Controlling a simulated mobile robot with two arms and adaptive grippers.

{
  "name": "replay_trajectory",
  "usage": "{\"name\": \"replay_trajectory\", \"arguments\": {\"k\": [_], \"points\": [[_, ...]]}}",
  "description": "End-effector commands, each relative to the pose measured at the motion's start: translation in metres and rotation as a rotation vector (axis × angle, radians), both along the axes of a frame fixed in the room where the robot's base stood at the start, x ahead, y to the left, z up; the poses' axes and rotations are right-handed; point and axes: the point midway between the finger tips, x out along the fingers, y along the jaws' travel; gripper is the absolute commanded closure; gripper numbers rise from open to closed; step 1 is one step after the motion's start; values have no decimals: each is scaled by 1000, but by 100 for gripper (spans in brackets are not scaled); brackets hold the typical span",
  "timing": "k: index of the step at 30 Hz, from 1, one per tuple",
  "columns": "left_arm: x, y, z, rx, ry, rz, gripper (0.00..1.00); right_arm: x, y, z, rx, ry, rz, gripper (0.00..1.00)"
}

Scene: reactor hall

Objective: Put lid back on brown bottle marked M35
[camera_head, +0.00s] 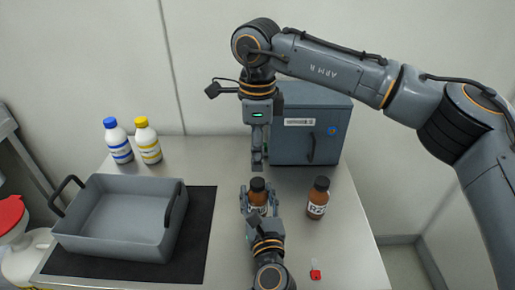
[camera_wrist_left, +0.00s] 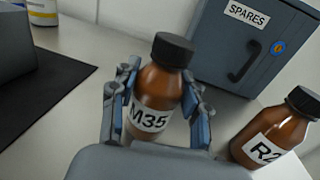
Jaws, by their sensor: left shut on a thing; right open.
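The brown bottle marked M35 (camera_wrist_left: 158,92) stands upright on the table, and it also shows in the head view (camera_head: 257,198). A black lid (camera_wrist_left: 173,48) sits on its neck; how tightly it is seated I cannot tell. My left gripper (camera_wrist_left: 158,102) is shut around the bottle's body, one finger on each side; it also shows in the head view (camera_head: 258,208). My right gripper (camera_head: 259,165) hangs pointing down just above and behind the bottle, open and empty, apart from the lid in the picture.
A brown bottle marked R2-something (camera_head: 318,198) with a black lid stands close right. A grey SPARES box (camera_head: 312,135) stands behind. A grey tray (camera_head: 120,250) on a black mat (camera_head: 197,235), blue-capped (camera_head: 118,140) and yellow-capped (camera_head: 147,140) bottles are left. A small red item (camera_head: 315,273) lies front right.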

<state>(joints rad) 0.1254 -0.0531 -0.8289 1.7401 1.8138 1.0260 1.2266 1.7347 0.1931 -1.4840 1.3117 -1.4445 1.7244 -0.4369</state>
Motion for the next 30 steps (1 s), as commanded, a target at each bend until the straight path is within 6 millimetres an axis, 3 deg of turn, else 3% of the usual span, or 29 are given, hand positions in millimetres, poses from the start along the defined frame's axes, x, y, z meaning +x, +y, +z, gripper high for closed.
{"name": "replay_trajectory", "arguments": {"k": [15,21,29,30], "points": [[0,0,0,0,0,0,100,0,-1,-68,-1,2,-1,49],[0,0,0,0,0,0,100,0,0,-79,0,2,-1,49],[0,0,0,0,0,0,100,0,0,-79,0,1,-1,49],[0,0,0,0,0,0,100,0,0,-79,0,1,-1,58]]}}
